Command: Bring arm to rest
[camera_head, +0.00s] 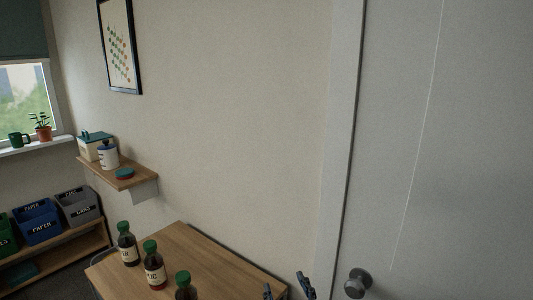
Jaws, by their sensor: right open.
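My right gripper (287,289) shows only at the bottom edge, right of centre. Its two dark fingertips point up and stand apart, with nothing seen between them. It is near the right end of a wooden table (207,255), in front of it in the picture. The rest of the right arm is below the frame. My left gripper is not in the view.
Three dark bottles with green caps, one of them (154,265), stand on the table. A wooden wall shelf (135,180) holds containers. Sorting bins (40,222) stand at the left. A grey door (440,150) with a round knob (358,283) fills the right.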

